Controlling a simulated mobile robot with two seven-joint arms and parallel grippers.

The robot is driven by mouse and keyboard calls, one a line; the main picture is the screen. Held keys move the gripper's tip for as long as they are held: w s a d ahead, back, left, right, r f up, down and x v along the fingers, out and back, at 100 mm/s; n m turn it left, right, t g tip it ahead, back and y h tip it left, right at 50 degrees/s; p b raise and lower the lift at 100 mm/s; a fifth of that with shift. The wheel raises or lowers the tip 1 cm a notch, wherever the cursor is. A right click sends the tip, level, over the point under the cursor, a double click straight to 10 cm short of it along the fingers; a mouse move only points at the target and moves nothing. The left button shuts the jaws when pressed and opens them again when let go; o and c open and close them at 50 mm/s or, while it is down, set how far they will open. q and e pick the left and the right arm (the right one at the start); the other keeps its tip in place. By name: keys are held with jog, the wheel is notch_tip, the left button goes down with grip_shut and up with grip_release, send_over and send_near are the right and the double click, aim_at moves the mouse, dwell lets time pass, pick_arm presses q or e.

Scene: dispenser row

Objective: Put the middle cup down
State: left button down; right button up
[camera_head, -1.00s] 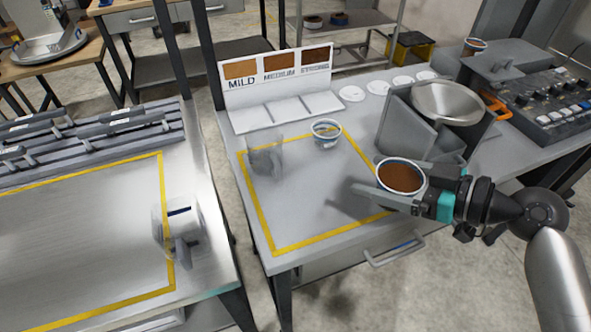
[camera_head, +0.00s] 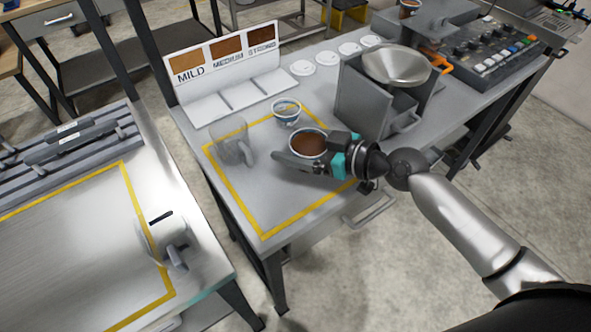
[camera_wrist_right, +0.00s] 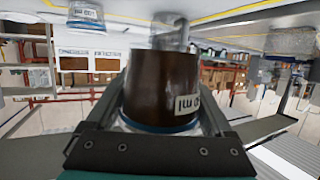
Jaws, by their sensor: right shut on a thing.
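My right gripper (camera_head: 318,160) is shut on a clear cup of brown liquid (camera_head: 308,143). The cup is over the yellow-outlined area of the bench (camera_head: 250,185); I cannot tell whether its base touches the top. In the right wrist view, which is upside down, the cup (camera_wrist_right: 160,88) sits between the fingers with a blue rim and a partly seen "ml" label. A second small cup with a blue rim (camera_head: 286,112) stands behind it in the outlined area. The three-part rack marked MILD, MEDIUM, STRONG (camera_head: 228,65) stands at the back. My left gripper is not in view.
A clear jug (camera_head: 231,140) stands left of the held cup. A grey dispenser with a metal bowl (camera_head: 397,66) is to the right. White discs (camera_head: 327,58) lie behind. Another clear vessel (camera_head: 163,238) is on the left bench. The front of the outlined area is clear.

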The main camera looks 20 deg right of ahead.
aim_at(296, 179)
notch_tip(296, 179, down, 3)
jog(key=shift+f+b, duration=0.1)
jog(key=shift+b, duration=0.3)
jog(key=shift+f+b, duration=0.7)
jog(key=shift+f, duration=1.25)
jog(key=shift+f, duration=0.1)
jog(key=o, duration=1.1)
jog(key=shift+f, duration=0.1)
jog(key=shift+o, duration=0.9)
